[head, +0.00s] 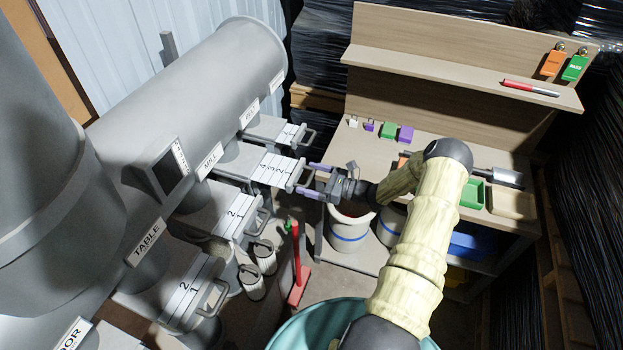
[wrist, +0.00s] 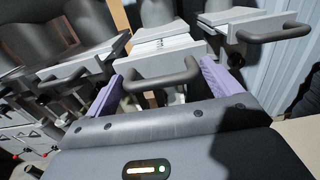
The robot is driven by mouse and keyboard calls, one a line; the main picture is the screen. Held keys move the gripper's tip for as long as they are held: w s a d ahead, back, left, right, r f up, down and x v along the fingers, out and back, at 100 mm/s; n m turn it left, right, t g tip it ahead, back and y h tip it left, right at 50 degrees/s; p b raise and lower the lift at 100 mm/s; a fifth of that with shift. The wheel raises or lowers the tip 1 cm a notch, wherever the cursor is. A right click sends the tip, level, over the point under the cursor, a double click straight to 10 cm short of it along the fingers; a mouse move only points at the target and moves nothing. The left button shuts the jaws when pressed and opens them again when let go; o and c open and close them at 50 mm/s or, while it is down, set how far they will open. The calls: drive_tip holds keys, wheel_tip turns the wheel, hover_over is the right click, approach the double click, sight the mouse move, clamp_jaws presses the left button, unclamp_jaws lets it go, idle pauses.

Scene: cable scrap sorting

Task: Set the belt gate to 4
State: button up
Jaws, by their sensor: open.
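The belt gate (head: 276,130) is the far slide plate beneath the BELT label (head: 250,112). A 1 and a 2 seem to show on it, but they are small. Its bar handle shows at the right in the wrist view (wrist: 271,34). My gripper (head: 307,179) is open at the neighbouring gate (head: 262,166), which lies by the MILL label (head: 210,160) and shows 4, 3, 2, 1. In the wrist view my purple fingers (wrist: 162,75) stand either side of that gate's dark handle (wrist: 160,82). I cannot tell whether they touch it.
Two nearer gates (head: 236,213) (head: 186,293) also stick out with handles. A wooden workbench (head: 470,150) with green and purple blocks stands at the right. Buckets (head: 349,235) stand below my gripper, and a red post (head: 299,270) stands near the gates.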

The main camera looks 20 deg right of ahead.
drive_tip(key=b+v, duration=0.6)
drive_tip(key=v, duration=1.1)
drive_tip(key=shift+d, duration=0.15)
drive_tip(key=s+a+r+n+g+h, duration=0.2)
drive_tip(key=s+a+n+g+h, duration=0.15)
drive_tip(key=a+n+g, duration=1)
drive_tip(key=s+a+r+n+t+h, duration=0.4)
drive_tip(key=s+a+r+n+h, duration=0.5)
drive_tip(key=n, duration=0.4)
drive_tip(key=s+a+r, duration=0.1)
drive_tip(key=a, duration=0.1)
drive_tip(key=shift+a+h, duration=0.35)
